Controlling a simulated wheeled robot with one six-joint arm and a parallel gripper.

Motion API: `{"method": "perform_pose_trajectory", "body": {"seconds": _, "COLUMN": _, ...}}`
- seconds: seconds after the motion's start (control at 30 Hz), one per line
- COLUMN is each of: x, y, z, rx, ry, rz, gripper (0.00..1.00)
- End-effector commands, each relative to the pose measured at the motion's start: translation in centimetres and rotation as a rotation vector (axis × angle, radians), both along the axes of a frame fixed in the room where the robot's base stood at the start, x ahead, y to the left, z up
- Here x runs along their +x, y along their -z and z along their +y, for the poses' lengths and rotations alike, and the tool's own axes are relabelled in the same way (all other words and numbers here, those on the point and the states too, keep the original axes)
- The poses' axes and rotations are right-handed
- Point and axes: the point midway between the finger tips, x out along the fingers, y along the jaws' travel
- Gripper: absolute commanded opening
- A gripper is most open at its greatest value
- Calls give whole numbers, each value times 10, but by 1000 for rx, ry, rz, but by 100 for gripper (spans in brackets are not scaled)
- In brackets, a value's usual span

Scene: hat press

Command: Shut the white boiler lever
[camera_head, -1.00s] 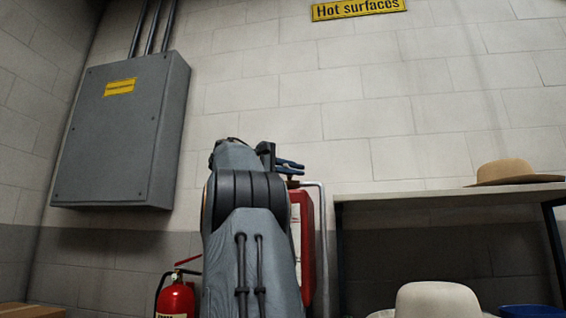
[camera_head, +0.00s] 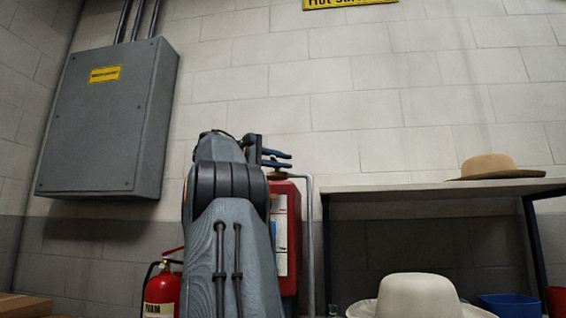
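No white lever can be made out; my own arm blocks part of the view. A red cabinet (camera_head: 290,240) with a white label, possibly the boiler, stands against the wall, its left side hidden behind my arm. A grey pipe (camera_head: 311,240) runs along its right side. My gripper (camera_head: 280,158) shows small at the top of my arm, above the red cabinet in the picture. Its two dark blue fingers point right with a gap between them, and nothing shows between them.
A fire extinguisher (camera_head: 161,293) stands left of my arm. A grey wall box (camera_head: 108,120) hangs at upper left. A shelf (camera_head: 400,188) at right bears a tan hat (camera_head: 497,166). A cream hat (camera_head: 418,296) and blue bin (camera_head: 510,304) are below.

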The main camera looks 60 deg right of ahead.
Motion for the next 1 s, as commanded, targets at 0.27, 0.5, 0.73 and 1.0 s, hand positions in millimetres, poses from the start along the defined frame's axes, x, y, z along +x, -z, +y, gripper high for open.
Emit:
{"method": "perform_pose_trajectory", "body": {"seconds": 0.27, "x": 12, "y": 0, "z": 24, "rx": 0, "ry": -4, "rz": -1, "gripper": 16}}
{"method": "perform_pose_trajectory", "body": {"seconds": 0.5, "x": 29, "y": 0, "z": 57, "rx": 0, "ry": -3, "rz": 0, "gripper": 16}}
{"method": "perform_pose_trajectory", "body": {"seconds": 0.73, "x": 35, "y": 0, "z": 70, "rx": 0, "ry": -1, "rz": 0, "gripper": 16}}
{"method": "perform_pose_trajectory", "body": {"seconds": 1.0, "x": 35, "y": 0, "z": 70, "rx": 0, "ry": 0, "rz": 0, "gripper": 16}}
